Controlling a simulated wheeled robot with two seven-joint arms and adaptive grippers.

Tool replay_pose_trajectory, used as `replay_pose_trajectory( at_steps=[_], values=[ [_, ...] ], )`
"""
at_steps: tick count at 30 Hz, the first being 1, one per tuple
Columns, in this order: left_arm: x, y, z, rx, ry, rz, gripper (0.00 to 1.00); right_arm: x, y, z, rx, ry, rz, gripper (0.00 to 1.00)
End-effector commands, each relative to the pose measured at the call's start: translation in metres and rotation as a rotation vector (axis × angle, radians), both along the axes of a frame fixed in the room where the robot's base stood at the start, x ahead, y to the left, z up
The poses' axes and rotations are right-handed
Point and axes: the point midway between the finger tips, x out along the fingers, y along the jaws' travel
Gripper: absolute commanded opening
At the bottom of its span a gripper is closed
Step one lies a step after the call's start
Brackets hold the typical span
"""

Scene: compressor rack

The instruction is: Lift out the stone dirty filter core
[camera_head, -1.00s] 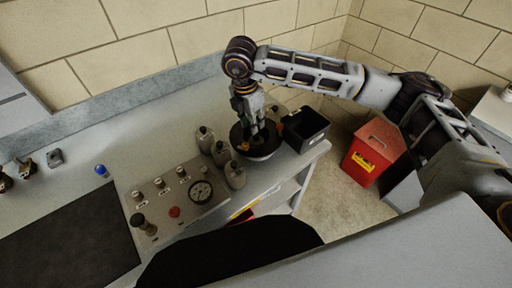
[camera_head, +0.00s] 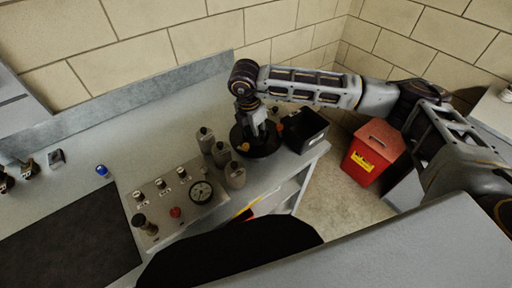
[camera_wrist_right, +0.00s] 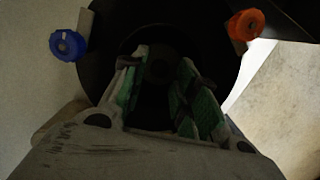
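A black round filter housing (camera_head: 245,148) stands near the bench's right end, among bottles and a black bin. My right gripper (camera_head: 258,133) points down into it. In the right wrist view, the dark round housing (camera_wrist_right: 215,30) surrounds the gripper (camera_wrist_right: 160,80). Its green-padded fingers are apart, with dark space between them. A blue knob (camera_wrist_right: 67,45) and an orange knob (camera_wrist_right: 246,24) sit on the housing's two sides. I cannot make out the stone dirty filter core in the dark interior, nor whether the fingers touch it. My left gripper is not in view.
Several grey bottles (camera_head: 221,154) stand close left of the housing. A black bin (camera_head: 305,130) is close right. A gauge panel (camera_head: 178,203) and a dark mat (camera_head: 70,240) lie further left. A red box (camera_head: 374,152) stands beyond the bench's right edge.

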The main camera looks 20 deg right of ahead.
Motion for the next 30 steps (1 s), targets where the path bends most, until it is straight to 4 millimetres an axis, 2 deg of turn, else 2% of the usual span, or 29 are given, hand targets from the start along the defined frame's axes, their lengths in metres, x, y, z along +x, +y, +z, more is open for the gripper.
replay_pose_trajectory(
  at_steps=[7,21,28,30],
  values=[
    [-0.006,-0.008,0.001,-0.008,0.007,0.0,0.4,0.001,-0.002,-0.019,0.0,0.0,0.001,0.3],
    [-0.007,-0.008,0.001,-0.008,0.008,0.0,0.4,0.001,-0.002,-0.02,0.0,-0.001,0.0,0.3],
    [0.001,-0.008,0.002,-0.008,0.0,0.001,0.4,0.002,-0.002,-0.02,0.0,-0.001,0.0,0.02],
    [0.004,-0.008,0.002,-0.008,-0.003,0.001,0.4,0.002,-0.002,-0.02,0.0,-0.001,0.0,0.0]
  ],
)
